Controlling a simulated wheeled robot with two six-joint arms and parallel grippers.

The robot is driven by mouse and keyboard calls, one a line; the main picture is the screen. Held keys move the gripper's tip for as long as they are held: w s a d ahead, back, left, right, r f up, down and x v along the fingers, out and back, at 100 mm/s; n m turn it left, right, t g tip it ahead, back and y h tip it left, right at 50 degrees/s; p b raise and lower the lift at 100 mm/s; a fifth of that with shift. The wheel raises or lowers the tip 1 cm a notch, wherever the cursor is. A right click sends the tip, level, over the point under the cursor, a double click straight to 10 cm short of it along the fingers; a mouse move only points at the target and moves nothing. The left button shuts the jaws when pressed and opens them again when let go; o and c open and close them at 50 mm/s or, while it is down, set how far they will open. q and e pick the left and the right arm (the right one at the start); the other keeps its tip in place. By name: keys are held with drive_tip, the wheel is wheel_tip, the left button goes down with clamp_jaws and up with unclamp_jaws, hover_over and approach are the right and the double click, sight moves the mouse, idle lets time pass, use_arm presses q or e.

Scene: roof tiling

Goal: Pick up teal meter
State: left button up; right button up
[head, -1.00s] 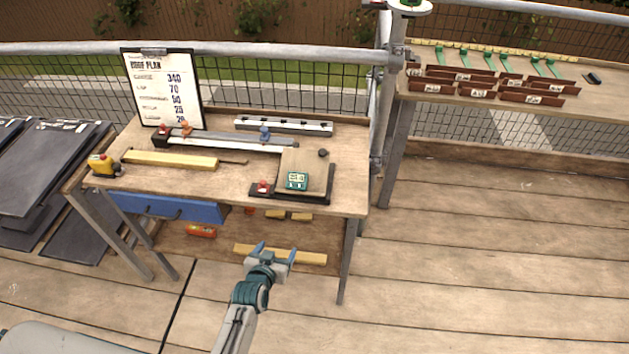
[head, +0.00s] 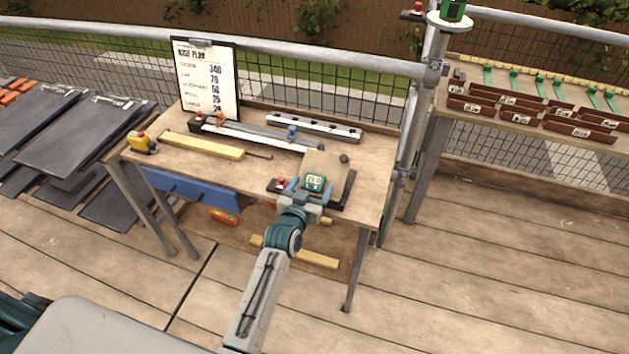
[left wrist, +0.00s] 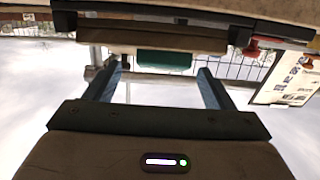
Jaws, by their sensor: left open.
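The teal meter (head: 314,183) with a pale display rests on the front right of the workbench, against a light wooden block (head: 325,165). My left gripper (head: 306,192) is open at the bench's front edge, its blue fingers just at the near side of the meter. In the left wrist view the teal meter (left wrist: 164,62) shows beyond and between the two open fingers (left wrist: 158,85). I cannot tell whether the fingers touch it. The meter's lower part is partly hidden by the gripper in the head view. My right gripper is not in view.
The workbench (head: 365,190) also holds a clipboard (head: 208,80), a yellow bar (head: 203,146), metal rails and a yellow-and-red tool (head: 143,143). A dark angle bracket (head: 344,190) lies beside the meter. A second bench (head: 440,100) with brown bins stands at right.

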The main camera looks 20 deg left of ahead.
sight(314, 180)
use_arm(q)
drive_tip(key=shift+w+f+p, duration=0.2)
drive_tip(key=shift+w, duration=0.75)
drive_tip(key=shift+w+f+p, duration=0.15)
drive_tip(key=shift+w, duration=0.75)
drive_tip(key=c, duration=1.1)
drive_tip(key=shift+r, duration=0.15)
